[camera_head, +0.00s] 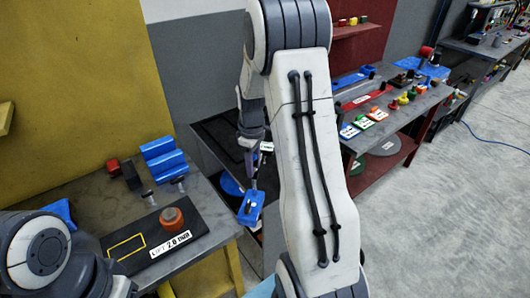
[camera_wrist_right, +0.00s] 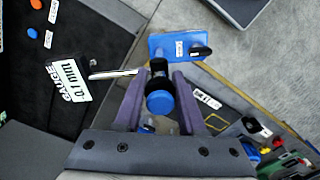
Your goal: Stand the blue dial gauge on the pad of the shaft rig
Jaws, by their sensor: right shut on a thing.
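My right gripper (camera_wrist_right: 160,88) is shut on the blue dial gauge (camera_wrist_right: 177,46), gripping its dark post below a round blue knob (camera_wrist_right: 160,103). A blue plate with a black oval part and a white label is at its far end, and a thin silver rod sticks out left. In the head view the blue gauge (camera_head: 250,207) hangs in the air left of my right arm, beside the left bench. My left arm shows at lower left; its gripper is out of view. I cannot tell for sure which part is the shaft rig's pad; a yellow-outlined rectangle (camera_head: 127,245) marks a black plate.
The left bench (camera_head: 212,225) carries the black plate with a "LIFT 2.0 mm" label (camera_head: 170,244), an orange-red knob (camera_head: 171,217) and blue blocks (camera_head: 163,158). A dark-topped bench is behind the gauge. A side bench (camera_head: 420,110) at right holds coloured parts.

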